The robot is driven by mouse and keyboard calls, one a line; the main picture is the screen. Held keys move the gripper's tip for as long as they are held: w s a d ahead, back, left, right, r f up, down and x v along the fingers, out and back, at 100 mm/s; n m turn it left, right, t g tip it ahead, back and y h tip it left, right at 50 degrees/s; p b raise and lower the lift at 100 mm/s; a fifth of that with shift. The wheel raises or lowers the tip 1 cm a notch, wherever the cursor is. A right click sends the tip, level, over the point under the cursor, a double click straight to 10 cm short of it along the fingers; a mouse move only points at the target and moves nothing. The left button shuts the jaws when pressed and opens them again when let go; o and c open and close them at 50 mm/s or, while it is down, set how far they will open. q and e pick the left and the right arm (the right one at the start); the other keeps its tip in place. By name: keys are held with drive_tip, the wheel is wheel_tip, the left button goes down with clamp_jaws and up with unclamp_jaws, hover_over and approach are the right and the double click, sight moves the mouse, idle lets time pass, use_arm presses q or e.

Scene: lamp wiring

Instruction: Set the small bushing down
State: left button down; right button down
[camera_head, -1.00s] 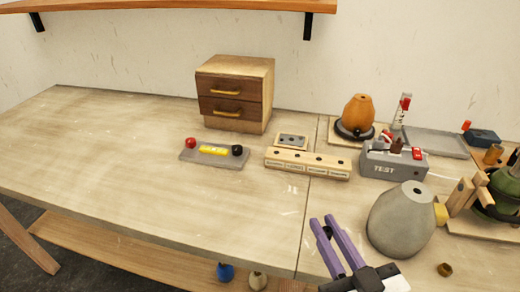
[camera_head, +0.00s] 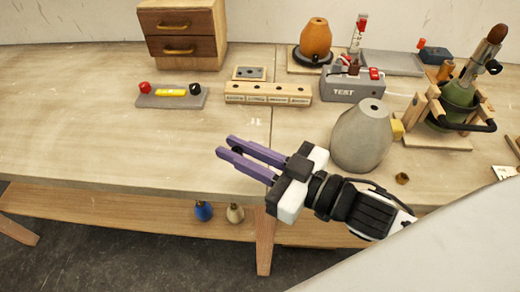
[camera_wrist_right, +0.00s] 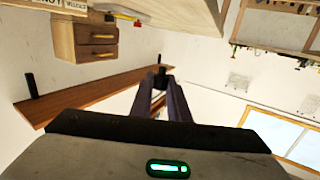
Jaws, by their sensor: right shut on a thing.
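My right gripper (camera_head: 227,146) reaches in from the lower right over the front part of the table, its purple fingers pointing left. It is shut on a small dark piece (camera_head: 238,150), which I take to be the small bushing. In the right wrist view the dark piece (camera_wrist_right: 160,72) sits between the fingertips, seen against the wall and shelf. The fingers hide much of it. It looks held above the table, though the exact height is unclear. A small brass-coloured ring (camera_head: 402,179) lies on the table beside the grey lamp body. My left gripper is not in view.
The grey conical lamp body (camera_head: 362,138) stands right of my gripper. Behind are a wooden block with holes (camera_head: 268,94), a grey tray with a yellow level (camera_head: 172,98), a TEST box (camera_head: 352,88) and a drawer cabinet (camera_head: 182,35). The table's left front is clear.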

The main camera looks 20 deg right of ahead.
drive_tip(key=w+a+r+n+g+y, duration=0.2)
drive_tip(key=a+n+g+y, duration=0.4)
drive_tip(key=a, duration=0.3)
drive_tip(key=shift+w+r+g, duration=0.15)
drive_tip(key=shift+w+g, duration=0.25)
drive_tip(key=shift+g, duration=0.2)
drive_tip(key=shift+d+n+g+y, duration=0.1)
drive_tip(key=shift+n+g+y, duration=0.2)
drive_tip(key=shift+n, duration=0.2)
